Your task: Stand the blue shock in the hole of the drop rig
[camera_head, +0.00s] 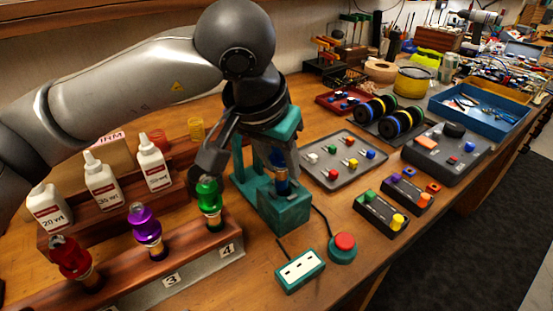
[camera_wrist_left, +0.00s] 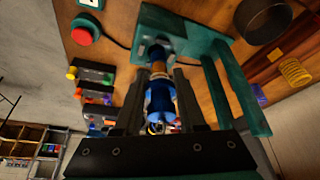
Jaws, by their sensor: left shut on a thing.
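The teal drop rig (camera_head: 285,212) stands on the bench, with a base block, an upright frame and a top arm. The blue shock (camera_head: 281,184) is roughly upright over its base block. My left gripper (camera_head: 278,158) is shut on the shock, its fingers coming down inside the frame. In the left wrist view the blue shock (camera_wrist_left: 160,98) lies between the fingers of my left gripper (camera_wrist_left: 162,88). Its far end meets the teal base of the rig (camera_wrist_left: 190,43). The hole is hidden, so I cannot tell how deep the shock sits. My right gripper is out of view.
A wooden rack (camera_head: 122,268) at front left holds red, purple and green shocks. White bottles (camera_head: 101,183) stand behind it. A red button (camera_head: 344,243) and a teal-edged box (camera_head: 300,270) lie in front of the rig. A grey parts tray (camera_head: 340,174) is to its right.

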